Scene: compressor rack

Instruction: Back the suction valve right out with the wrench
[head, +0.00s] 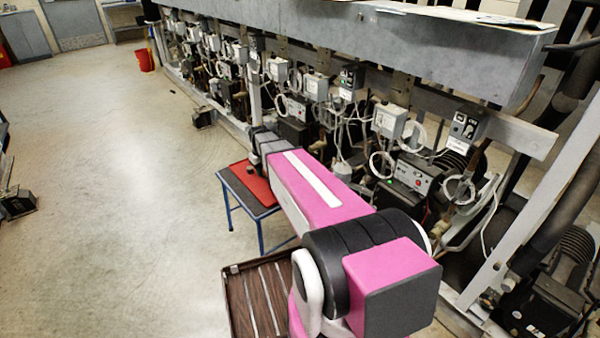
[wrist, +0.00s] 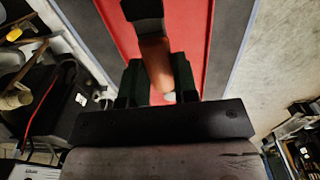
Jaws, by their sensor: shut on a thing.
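In the wrist view my gripper (wrist: 158,88) is shut on a brown, rounded handle (wrist: 155,62) that stands between its two dark fingers. A black part (wrist: 142,9) continues from the handle at the top edge; I take this to be the wrench, though its working end is out of view. The held piece is over the red table top. I cannot pick out the suction valve for certain in either view.
A small table with a red top (head: 247,182) and blue legs stands beside the compressor rack (head: 405,70). Machinery with brass-coloured fittings (wrist: 17,97) lies left in the wrist view. A brown slatted tray (head: 236,305) is nearer. The floor (head: 120,170) at left is largely clear.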

